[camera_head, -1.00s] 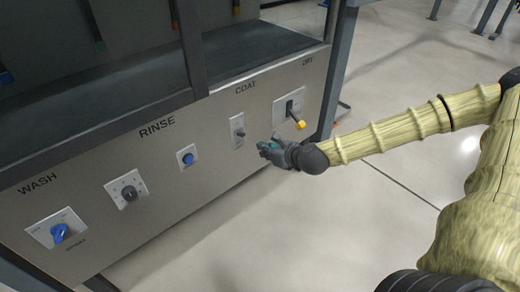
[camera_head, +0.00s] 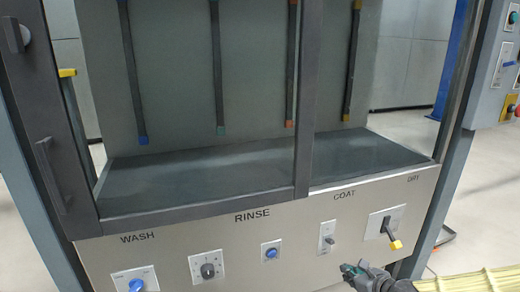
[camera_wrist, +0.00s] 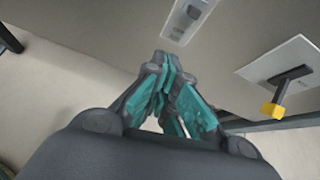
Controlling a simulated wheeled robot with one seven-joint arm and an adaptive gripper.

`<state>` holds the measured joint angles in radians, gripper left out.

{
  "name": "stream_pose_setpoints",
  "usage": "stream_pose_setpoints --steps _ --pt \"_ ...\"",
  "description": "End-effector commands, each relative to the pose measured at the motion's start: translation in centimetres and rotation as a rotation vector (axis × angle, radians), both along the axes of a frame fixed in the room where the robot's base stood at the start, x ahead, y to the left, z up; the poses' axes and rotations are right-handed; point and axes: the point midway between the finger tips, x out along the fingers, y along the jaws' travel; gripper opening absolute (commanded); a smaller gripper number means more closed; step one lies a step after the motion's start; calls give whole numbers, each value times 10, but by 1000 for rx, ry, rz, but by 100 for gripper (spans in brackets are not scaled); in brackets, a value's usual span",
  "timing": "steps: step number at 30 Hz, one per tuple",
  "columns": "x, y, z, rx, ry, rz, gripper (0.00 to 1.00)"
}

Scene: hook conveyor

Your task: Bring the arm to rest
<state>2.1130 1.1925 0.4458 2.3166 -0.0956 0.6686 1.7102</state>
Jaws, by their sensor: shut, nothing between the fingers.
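My gripper (camera_head: 350,270) is at the lower right of the head view, in front of the machine's control panel (camera_head: 300,236), below the small switch plate under COAT. My arm (camera_head: 470,284) runs off the bottom right corner. In the wrist view my gripper (camera_wrist: 168,62) has its teal-padded fingers drawn together, with nothing held. The fingers point toward the panel and look apart from it, though the exact gap is hard to judge.
The panel carries a blue WASH knob (camera_head: 136,285), a grey dial (camera_head: 208,270), a blue button (camera_head: 271,253), a COAT switch (camera_head: 328,238) and a yellow-tipped DRY lever (camera_head: 394,241). The lever also shows in the wrist view (camera_wrist: 272,108). Colour-tipped bars hang above the dark shelf (camera_head: 220,180).

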Motion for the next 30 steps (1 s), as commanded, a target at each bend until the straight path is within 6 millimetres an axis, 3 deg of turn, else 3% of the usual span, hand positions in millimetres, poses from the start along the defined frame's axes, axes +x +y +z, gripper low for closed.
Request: stream_pose_setpoints --steps 6,13,21,30 --pt "-31 39 -46 -230 50 227 0" --pt "-72 71 -93 -459 87 489 0" --pt "-126 94 -141 -704 110 817 0" --pt "-191 106 -184 -940 107 1207 0"
